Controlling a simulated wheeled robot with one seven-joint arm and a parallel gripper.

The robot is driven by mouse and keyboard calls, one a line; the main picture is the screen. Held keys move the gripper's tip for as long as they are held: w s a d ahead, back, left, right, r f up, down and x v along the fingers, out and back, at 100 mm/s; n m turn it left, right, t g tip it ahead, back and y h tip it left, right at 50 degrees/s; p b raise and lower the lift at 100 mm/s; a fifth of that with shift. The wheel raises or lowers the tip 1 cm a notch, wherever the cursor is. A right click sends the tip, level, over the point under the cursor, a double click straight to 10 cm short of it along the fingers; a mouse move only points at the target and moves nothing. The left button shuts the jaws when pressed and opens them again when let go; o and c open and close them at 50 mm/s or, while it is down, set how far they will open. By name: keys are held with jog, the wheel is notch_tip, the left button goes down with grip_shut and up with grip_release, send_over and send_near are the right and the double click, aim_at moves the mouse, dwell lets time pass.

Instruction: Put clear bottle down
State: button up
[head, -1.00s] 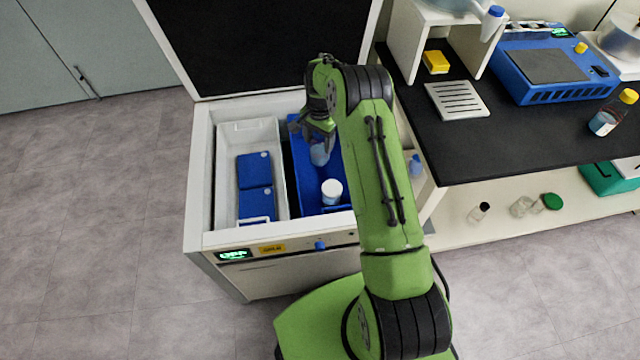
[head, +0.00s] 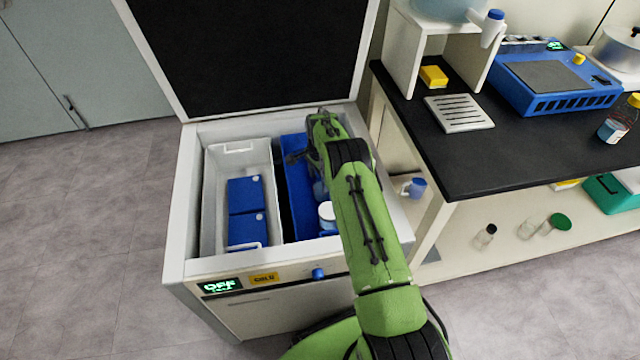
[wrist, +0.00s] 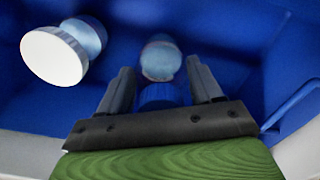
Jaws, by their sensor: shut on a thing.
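The clear bottle (wrist: 161,60) is between the two fingers of my gripper (wrist: 159,72) in the wrist view. Its clear round end points away from me, and a blue part lies between the fingers. In the head view a bluish bit of clear bottle (head: 319,190) shows beside my arm, inside the blue bin (head: 296,185). My arm hides most of the gripper there. I cannot tell whether the bottle touches the bin floor.
A white-capped clear bottle (wrist: 62,52) stands close by in the same bin; its cap also shows in the head view (head: 327,212). A grey-white bin (head: 213,190) with blue boxes (head: 246,196) is to the left. The raised dark lid (head: 255,50) stands behind.

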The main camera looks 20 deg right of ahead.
jog(key=shift+f, duration=0.55)
jog(key=shift+r, duration=0.1)
jog(key=o, duration=1.5)
